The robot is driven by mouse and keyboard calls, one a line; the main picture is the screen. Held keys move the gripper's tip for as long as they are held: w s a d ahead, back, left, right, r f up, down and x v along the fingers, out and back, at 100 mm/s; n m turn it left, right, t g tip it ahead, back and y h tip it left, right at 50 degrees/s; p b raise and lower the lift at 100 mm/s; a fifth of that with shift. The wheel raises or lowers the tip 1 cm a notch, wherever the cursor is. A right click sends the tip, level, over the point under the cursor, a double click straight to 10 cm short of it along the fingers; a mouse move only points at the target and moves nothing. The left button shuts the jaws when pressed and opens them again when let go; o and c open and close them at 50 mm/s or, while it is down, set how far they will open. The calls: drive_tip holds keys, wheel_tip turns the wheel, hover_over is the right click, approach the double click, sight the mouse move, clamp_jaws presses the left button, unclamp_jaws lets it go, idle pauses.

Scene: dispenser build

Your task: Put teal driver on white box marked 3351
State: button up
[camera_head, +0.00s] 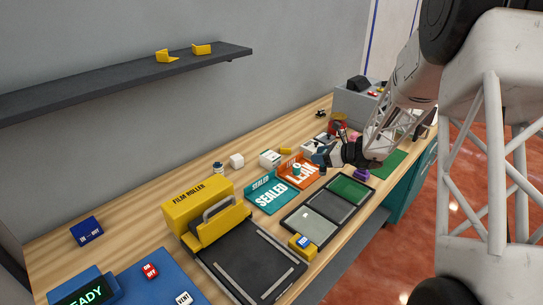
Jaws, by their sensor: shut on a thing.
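My gripper (322,158) is over the workbench, just right of the orange LEAK tray. It is shut on a small dark thing at its fingertips; this may be the teal driver, but it is too small and too covered to be sure. A small white box with a label (269,158) stands on the bench behind the teal SEALED tray. Another white box (309,147) stands behind my gripper, partly hidden. I cannot read the number 3351 on either one. A small teal spot (297,170) shows at the orange tray.
A teal SEALED tray (264,201) and the orange LEAK tray (303,176) lie mid-bench. A yellow FILM ROLLER machine (203,203) stands to the left. A dark tray with grey and green panels (328,206) lies in front. A white cube (237,161) stands near the wall.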

drive_tip(key=a+r+n+g, duration=0.1)
drive_tip(key=a+r, duration=0.1)
drive_tip(key=a, duration=0.6)
drive_tip(key=s+a+r+g+y, duration=0.1)
drive_tip(key=a+r, duration=0.1)
drive_tip(key=a, duration=0.6)
drive_tip(key=shift+a+n, duration=0.2)
drive_tip(key=shift+n, duration=0.2)
drive_tip(key=w+a+f, duration=0.1)
drive_tip(key=w+a, duration=0.2)
drive_tip(key=w, duration=1.2)
drive_tip(key=shift+w+f, duration=0.25)
drive_tip(key=shift+f, duration=0.15)
drive_tip(key=shift+f, duration=1.6)
drive_tip(key=shift+f, duration=0.15)
drive_tip(key=o, duration=1)
